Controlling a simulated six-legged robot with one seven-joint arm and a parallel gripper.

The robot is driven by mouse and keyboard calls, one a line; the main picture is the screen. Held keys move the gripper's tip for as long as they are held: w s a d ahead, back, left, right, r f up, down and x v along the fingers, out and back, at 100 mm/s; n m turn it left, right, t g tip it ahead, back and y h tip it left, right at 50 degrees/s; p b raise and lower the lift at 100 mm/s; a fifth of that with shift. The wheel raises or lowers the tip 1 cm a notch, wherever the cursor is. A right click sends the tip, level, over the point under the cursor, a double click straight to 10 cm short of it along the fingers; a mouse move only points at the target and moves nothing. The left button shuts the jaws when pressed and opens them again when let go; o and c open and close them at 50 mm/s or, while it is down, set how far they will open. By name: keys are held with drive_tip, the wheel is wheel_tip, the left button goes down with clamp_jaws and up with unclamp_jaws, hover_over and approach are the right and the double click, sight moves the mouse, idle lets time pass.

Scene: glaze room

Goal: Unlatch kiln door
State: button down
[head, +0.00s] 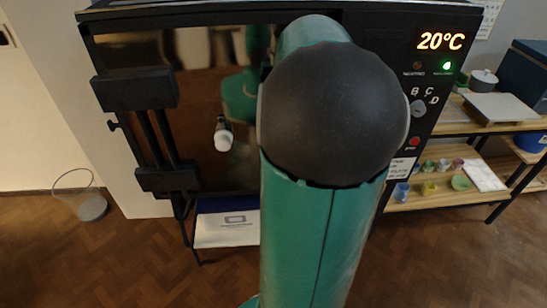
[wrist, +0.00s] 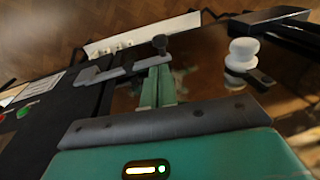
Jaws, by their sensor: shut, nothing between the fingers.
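The kiln's glossy dark door (head: 190,75) fills the upper middle of the head view, and it looks closed. A grey bar (wrist: 112,72), which looks like the latch, lies across the boundary between door and black panel in the wrist view. A dark knob (wrist: 160,42) stands at its end. My gripper (wrist: 160,72) is shut and empty, its green fingertips beside the bar near that knob. I cannot tell whether they touch. In the head view my arm hides the gripper and the bar.
A white knob (head: 223,140) sits on the door and also shows in the wrist view (wrist: 243,53). The panel display (head: 440,41) reads 20°C. Shelves with pots (head: 440,180) are right; a bin (head: 80,195) is left.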

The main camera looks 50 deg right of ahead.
drive_tip(key=f, duration=0.4)
drive_tip(key=w+f, duration=0.1)
drive_tip(key=f, duration=0.2)
drive_tip(key=w+f, duration=0.1)
drive_tip(key=f, duration=0.3)
drive_tip(key=shift+a+f, duration=0.3)
drive_tip(key=shift+f, duration=0.05)
drive_tip(key=shift+w+a+f, duration=0.1)
drive_tip(key=shift+w+a+f+g+h, duration=0.2)
drive_tip(key=shift+f+g+h, duration=0.3)
drive_tip(key=shift+g, duration=0.05)
drive_tip(key=shift+w+a+f+g+h, duration=0.15)
drive_tip(key=shift+f+g+h, duration=0.35)
drive_tip(key=shift+g, duration=0.05)
wheel_tip(320, 180, down, 3)
drive_tip(key=g+h, duration=0.2)
drive_tip(key=shift+w+a+g, duration=0.1)
drive_tip(key=shift+g, duration=0.2)
drive_tip(key=s+d+f+g+h, duration=0.1)
drive_tip(key=s+d+f, duration=0.2)
drive_tip(key=f, duration=0.4)
drive_tip(key=shift+s+f, duration=0.2)
